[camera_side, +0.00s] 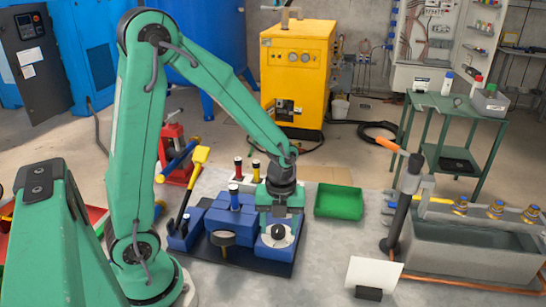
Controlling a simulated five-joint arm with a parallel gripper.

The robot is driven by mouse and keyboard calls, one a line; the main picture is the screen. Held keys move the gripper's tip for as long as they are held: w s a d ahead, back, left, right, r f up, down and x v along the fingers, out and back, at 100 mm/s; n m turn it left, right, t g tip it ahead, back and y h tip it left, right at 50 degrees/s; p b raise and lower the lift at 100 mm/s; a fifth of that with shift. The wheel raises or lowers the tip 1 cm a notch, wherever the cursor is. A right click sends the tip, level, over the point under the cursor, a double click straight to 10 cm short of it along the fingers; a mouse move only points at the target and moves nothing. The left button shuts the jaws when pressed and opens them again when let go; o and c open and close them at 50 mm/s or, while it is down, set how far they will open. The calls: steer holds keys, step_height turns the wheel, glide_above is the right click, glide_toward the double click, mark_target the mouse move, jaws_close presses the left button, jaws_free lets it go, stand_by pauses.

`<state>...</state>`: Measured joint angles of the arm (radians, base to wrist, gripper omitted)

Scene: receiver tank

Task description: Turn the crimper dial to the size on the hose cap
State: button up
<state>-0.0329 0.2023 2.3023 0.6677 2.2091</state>
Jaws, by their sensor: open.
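The crimper is a blue block machine (227,217) on a dark blue base, with a yellow-topped lever (200,156) at its left. A round dial (278,232) with a pale rim and dark centre sits on the crimper's front right block. My gripper (280,213) is open, pointing down just above the dial; whether it touches the dial cannot be told. The dial's markings are too small to read. Short black hose pieces with red and yellow ends (237,166) stand behind and on the crimper; no size on a cap is readable.
A green tray (338,202) lies right of the crimper. A white card (374,272) on a dark stand is at the front right. A grey water tank (470,255) with brass fittings fills the right side, with a dark upright post (401,215) beside it. Floor between crimper and card is clear.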

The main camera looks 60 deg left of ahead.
mark_target(277, 229)
steer(key=shift+w+r, duration=0.15)
steer(key=shift+r, duration=3.75)
steer(key=s+r+n+t, duration=0.3)
steer(key=s+r+n, duration=0.1)
steer(key=n, duration=0.8)
steer(key=s+d+r+n+t, duration=0.1)
steer(key=s+r+n+t, duration=0.2)
steer(key=n, duration=1)
steer(key=v, duration=0.4)
steer(key=shift+s+r, duration=0.3)
